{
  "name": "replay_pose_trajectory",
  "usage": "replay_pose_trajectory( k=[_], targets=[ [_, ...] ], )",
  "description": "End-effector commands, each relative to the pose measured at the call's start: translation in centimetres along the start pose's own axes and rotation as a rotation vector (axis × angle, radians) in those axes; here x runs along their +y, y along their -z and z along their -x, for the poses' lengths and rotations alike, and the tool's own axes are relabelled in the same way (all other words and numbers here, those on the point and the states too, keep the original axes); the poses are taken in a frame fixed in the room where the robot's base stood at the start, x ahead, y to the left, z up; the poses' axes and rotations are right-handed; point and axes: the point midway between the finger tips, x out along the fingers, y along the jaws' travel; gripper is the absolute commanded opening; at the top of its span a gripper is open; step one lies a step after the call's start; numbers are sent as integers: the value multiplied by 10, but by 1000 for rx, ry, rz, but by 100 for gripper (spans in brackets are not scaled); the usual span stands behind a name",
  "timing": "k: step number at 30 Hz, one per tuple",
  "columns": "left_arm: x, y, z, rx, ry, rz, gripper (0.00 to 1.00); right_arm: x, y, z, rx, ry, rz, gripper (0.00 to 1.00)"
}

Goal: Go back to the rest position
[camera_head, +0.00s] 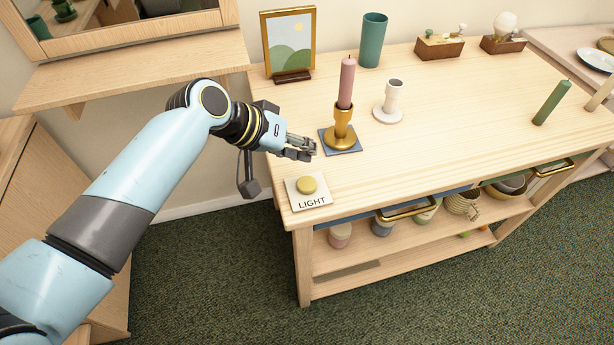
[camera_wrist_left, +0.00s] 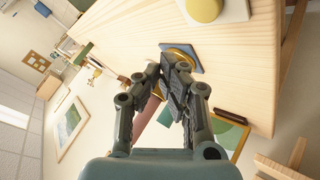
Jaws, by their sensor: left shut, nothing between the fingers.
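My left gripper (camera_head: 302,148) reaches in from the left over the near left part of the wooden table (camera_head: 440,130). Its fingers are together and empty, just left of a pink candle (camera_head: 347,82) in a brass holder (camera_head: 340,132) on a blue mat (camera_head: 352,150). In the left wrist view the shut fingers (camera_wrist_left: 175,82) partly cover the candle (camera_wrist_left: 158,135) and holder. A LIGHT plate (camera_head: 318,202) with a yellow button (camera_head: 306,185) lies at the table's front left corner, below the gripper. My right gripper is not in view.
A white candle holder (camera_head: 389,104), green cup (camera_head: 373,40) and picture frame (camera_head: 289,45) stand further back. A wooden wall shelf (camera_head: 140,68) is behind my left arm. Bowls and jars sit on the lower shelf (camera_head: 350,262).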

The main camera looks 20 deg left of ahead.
Motion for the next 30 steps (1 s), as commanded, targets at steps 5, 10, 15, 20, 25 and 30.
replay_pose_trajectory(
  k=[5,10,15,20,25,30],
  targets=[
    [0,0,0,0,0,0,0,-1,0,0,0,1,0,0],
    [-1,-4,3,-6,7,-6,0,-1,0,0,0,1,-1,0],
    [-12,-44,42,-78,110,-77,0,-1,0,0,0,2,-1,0],
    [-24,-88,104,-166,267,-148,0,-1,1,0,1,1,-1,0],
    [-28,-115,158,-221,398,-182,0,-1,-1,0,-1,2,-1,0],
    [-29,-132,205,-256,502,-197,0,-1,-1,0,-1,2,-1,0]
  ],
)
